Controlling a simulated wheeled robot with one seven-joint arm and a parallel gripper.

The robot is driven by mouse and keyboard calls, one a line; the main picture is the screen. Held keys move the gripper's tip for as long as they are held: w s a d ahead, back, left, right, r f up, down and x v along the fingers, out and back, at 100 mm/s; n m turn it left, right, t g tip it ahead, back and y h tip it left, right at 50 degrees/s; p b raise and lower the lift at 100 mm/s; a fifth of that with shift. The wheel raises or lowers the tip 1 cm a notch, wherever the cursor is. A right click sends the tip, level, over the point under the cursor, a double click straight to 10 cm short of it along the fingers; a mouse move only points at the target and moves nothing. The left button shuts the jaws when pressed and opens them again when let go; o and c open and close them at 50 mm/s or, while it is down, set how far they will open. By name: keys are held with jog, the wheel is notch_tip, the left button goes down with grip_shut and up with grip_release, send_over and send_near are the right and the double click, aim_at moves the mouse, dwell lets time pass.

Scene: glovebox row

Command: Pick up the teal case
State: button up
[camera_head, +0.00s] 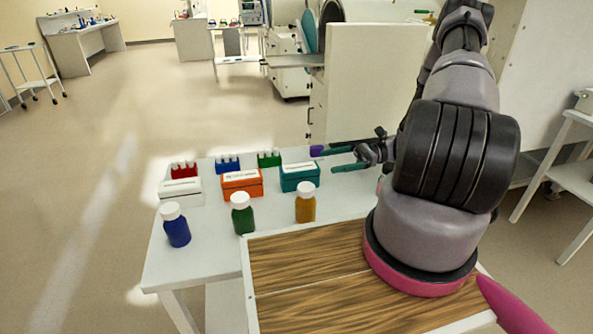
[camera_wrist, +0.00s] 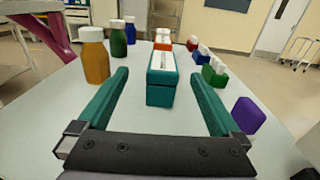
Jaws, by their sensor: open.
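The teal case (camera_head: 300,177) sits on the white table, a small box with a white label on its top. In the wrist view the teal case (camera_wrist: 161,88) stands centred ahead, between the lines of my two teal fingers. My gripper (camera_head: 342,161) is to the right of the case in the head view. In the wrist view my gripper (camera_wrist: 160,82) is open and empty, its fingers spread wide on either side of the case's near end. I cannot tell exactly how far the fingertips reach along the case.
An orange case (camera_head: 242,183) and a white case (camera_head: 181,191) line up beyond the teal one. Amber (camera_head: 305,203), green (camera_head: 242,214) and blue (camera_head: 175,226) bottles stand along one side. Red, blue and green vial racks (camera_head: 269,159) and a purple block (camera_wrist: 248,115) are on the other.

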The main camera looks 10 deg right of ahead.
aim_at(317, 164)
jog(key=shift+w+a+f, duration=0.1)
jog(key=shift+w+f, duration=0.05)
jog(key=shift+f, duration=0.15)
jog(key=a, duration=0.5)
jog(key=shift+a+f, duration=0.1)
jog(key=shift+w+a+f, duration=0.1)
jog(key=shift+a+f, duration=0.05)
jog(key=shift+a, duration=0.75)
jog(key=shift+s+a+f, duration=0.1)
jog(key=shift+a+f, duration=0.1)
jog(key=shift+a, duration=0.7)
jog(key=shift+w+a+f, duration=0.1)
jog(key=shift+a+f, duration=0.05)
jog(key=shift+a, duration=0.75)
grip_shut()
